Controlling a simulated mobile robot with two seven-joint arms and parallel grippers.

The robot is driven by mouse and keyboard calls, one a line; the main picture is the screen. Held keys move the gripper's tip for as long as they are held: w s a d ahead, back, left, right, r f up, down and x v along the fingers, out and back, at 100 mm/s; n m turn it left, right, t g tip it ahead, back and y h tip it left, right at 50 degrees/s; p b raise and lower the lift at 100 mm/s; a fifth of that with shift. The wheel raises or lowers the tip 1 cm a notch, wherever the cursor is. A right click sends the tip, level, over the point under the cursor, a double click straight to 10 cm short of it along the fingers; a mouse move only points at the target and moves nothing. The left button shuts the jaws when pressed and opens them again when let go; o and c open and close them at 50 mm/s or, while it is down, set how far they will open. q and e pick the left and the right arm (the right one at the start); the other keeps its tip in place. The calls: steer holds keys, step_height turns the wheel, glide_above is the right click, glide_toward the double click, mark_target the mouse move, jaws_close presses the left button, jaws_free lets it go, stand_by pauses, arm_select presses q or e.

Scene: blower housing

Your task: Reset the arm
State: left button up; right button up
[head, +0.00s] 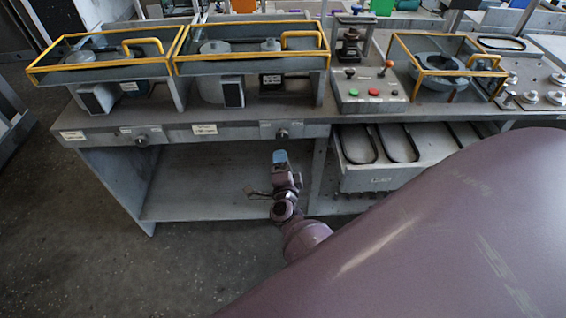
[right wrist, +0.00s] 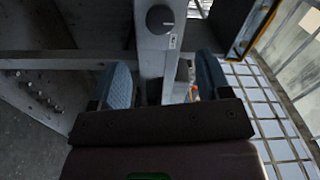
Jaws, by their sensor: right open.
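My right gripper (head: 280,158) is in front of the workbench (head: 230,130), just below its front edge, in the head view. In the right wrist view its two blue-padded fingers (right wrist: 160,85) stand wide apart with nothing between them. Behind the gap is a grey bench post or rail with a dark round knob (right wrist: 160,19). My right arm link fills the lower right of the head view. My left gripper is not in view.
On the bench stand yellow-framed bins (head: 105,62), a control box with buttons (head: 370,95) and a yellow-framed housing fixture (head: 440,70). An open drawer with dark rings (head: 385,180) juts out at right. The floor (head: 80,240) at left is clear.

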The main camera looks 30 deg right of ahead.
steer(key=shift+w+a, duration=0.1)
steer(key=a+r+n+t+y, duration=0.2)
steer(key=a+r+n+y, duration=0.35)
steer(key=n, duration=0.75)
steer(key=s+f+n+g+y, duration=0.2)
steer(key=s+f+n, duration=0.2)
steer(key=s, duration=0.6)
steer(key=s+d+f+n+g+y, duration=0.1)
steer(key=s+f+n+g+y, duration=0.1)
steer(key=s, duration=0.8)
step_height(320, 180, down, 2)
steer(key=n+g, duration=0.1)
steer(key=n, duration=0.2)
steer(key=shift+s+n+g, duration=0.15)
steer(key=shift+n+g, duration=0.15)
steer(key=shift+n, duration=0.1)
